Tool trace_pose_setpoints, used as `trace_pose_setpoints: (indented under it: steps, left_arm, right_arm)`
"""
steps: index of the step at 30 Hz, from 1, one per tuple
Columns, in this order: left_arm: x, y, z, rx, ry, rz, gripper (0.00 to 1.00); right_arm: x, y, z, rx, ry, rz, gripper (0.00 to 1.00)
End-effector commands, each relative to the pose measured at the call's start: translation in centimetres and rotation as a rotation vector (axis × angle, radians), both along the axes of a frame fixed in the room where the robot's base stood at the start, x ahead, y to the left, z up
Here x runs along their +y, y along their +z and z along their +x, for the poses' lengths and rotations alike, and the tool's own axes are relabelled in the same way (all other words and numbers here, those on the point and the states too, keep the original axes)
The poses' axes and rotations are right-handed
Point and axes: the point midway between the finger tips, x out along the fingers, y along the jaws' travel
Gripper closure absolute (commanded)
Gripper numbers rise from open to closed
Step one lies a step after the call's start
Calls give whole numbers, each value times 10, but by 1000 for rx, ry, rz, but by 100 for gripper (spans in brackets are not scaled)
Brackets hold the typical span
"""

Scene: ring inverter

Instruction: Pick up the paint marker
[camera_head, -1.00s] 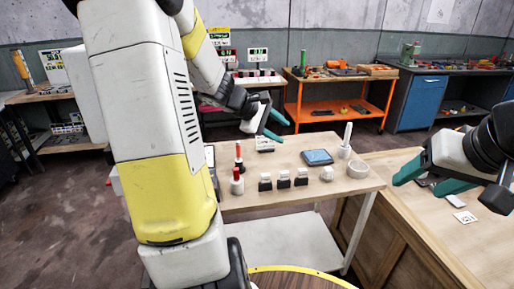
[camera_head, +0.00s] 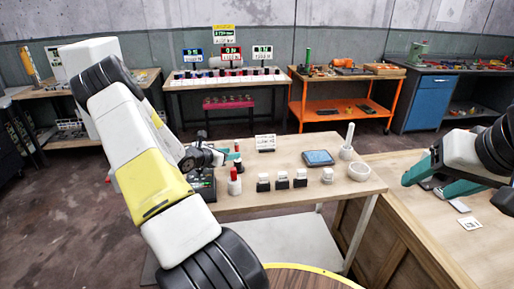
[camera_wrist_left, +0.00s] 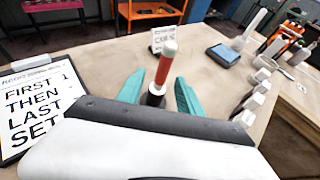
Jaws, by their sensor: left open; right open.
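A red paint marker with a pale tip and a black lower part (camera_wrist_left: 164,68) stands upright on the light wooden table (camera_wrist_left: 215,82). It also shows in the head view (camera_head: 238,158). My left gripper (camera_wrist_left: 157,80) is open, low over the table, left of the marker in the head view. In the left wrist view its teal fingers appear on either side of the marker's lower part; I cannot tell whether they touch it. My right gripper (camera_head: 430,180) is open and empty over the right-hand bench, away from the marker.
A white bottle with a red top (camera_head: 235,182) stands close in front of the marker.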

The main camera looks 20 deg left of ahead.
Motion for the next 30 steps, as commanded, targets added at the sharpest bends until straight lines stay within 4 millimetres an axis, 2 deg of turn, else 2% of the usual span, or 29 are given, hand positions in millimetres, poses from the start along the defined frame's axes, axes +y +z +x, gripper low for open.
trace_pose_setpoints:
  steps: [15,19,25,26,30]
  left_arm:
    - [-19,-23,60,-1,1,-5,57]
    - [-20,-26,67,-1,2,-5,57]
    - [-20,-26,67,0,2,-4,57]
    - [-20,-26,67,0,2,-4,61]
    - [-20,-26,67,0,2,-4,88]
  right_arm:
    - [0,0,0,0,0,0,37]
    - [0,0,0,0,0,0,37]
    - [0,0,0,0,0,0,37]
    - [0,0,0,0,0,0,37]
    - [0,0,0,0,0,0,37]
